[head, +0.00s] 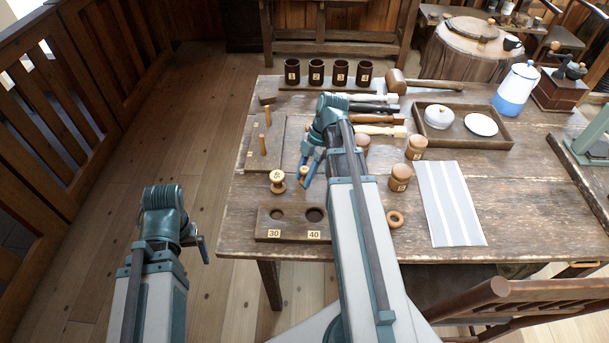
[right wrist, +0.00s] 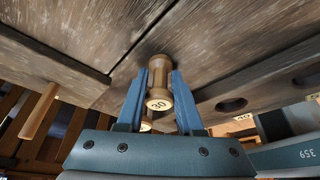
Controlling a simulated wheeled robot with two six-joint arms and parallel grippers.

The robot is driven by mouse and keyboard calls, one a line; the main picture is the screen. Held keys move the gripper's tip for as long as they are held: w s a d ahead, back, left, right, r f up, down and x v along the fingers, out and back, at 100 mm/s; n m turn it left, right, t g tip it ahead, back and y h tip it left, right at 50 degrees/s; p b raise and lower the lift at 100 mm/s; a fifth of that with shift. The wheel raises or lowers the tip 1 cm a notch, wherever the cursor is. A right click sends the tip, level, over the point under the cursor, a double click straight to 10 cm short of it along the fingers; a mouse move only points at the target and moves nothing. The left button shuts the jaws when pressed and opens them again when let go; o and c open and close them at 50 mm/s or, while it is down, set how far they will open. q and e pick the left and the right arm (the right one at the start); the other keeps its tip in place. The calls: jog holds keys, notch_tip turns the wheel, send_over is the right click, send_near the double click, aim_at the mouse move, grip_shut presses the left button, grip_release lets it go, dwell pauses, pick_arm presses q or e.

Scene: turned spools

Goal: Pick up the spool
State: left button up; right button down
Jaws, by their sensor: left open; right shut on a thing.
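A turned wooden spool (right wrist: 159,88) with a 30 label on its end is between the two blue fingers of my right gripper (right wrist: 160,84), which is shut on it. In the head view this spool (head: 305,173) is partly hidden by my right gripper (head: 307,171). I cannot tell if it is clear of the table. A second labelled spool (head: 277,182) stands just left of it. A wooden block with two round holes (head: 293,231), marked 30 and 40, lies nearer the table's front edge. My left gripper (head: 203,247) is open and empty, left of the table.
A board with two upright pegs (head: 282,140) lies behind the spools. Several dark cups (head: 316,73) stand at the back. Wooden jars (head: 399,178), a ring (head: 395,219), a striped cloth (head: 450,203) and a tray (head: 487,142) are right of my right arm.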

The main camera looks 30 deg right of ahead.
aim_at(304, 169)
jog(key=shift+r, duration=0.1)
notch_tip(304, 169, up, 10)
jog(key=p, duration=1)
